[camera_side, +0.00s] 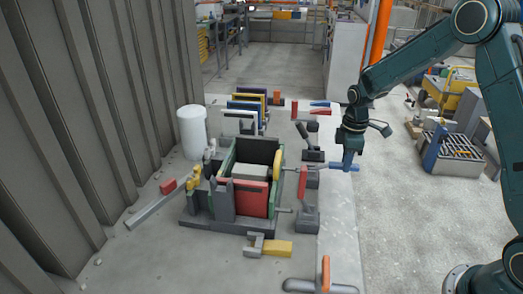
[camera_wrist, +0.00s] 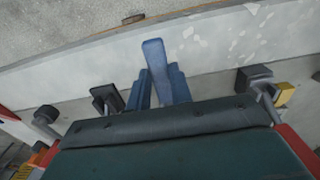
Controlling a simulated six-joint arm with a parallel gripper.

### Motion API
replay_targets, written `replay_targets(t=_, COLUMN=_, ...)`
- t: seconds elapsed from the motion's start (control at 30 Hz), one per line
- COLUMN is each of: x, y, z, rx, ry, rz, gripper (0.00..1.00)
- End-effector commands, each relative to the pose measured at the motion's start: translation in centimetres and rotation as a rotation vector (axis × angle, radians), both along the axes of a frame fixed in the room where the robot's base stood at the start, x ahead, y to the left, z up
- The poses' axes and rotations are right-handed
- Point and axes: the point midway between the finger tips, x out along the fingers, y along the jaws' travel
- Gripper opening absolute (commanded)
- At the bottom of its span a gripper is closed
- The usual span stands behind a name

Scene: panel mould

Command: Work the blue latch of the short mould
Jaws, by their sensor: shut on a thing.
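The blue latch's handle (camera_side: 328,167) is a slim bar pointing sideways, to the right of the mould in the side view. In the wrist view the blue handle (camera_wrist: 153,55) stands up between the two blue fingers. My gripper (camera_side: 347,164) points down and is shut on this handle; the fingers (camera_wrist: 158,88) lie on either side of it in the wrist view. The mould (camera_side: 228,160) is an open box with green walls, a red front panel (camera_side: 250,198) and a grey block inside. The latch's base is not clear behind my gripper.
Dark clamps (camera_side: 310,155) and a red handle (camera_side: 303,183) stand between mould and gripper. Another blue handle (camera_side: 320,103) is farther back. A yellow-and-grey piece (camera_side: 270,247) and an orange-handled clamp (camera_side: 326,272) lie in front. A white cylinder (camera_side: 192,130) is at left.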

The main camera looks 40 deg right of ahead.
Motion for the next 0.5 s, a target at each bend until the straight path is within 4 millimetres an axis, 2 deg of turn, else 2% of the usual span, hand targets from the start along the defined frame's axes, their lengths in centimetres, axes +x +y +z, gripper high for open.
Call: replay_targets(t=0.5, x=0.7, y=0.6, z=1.4, rx=-0.120, ry=0.116, rz=0.006, gripper=0.00)
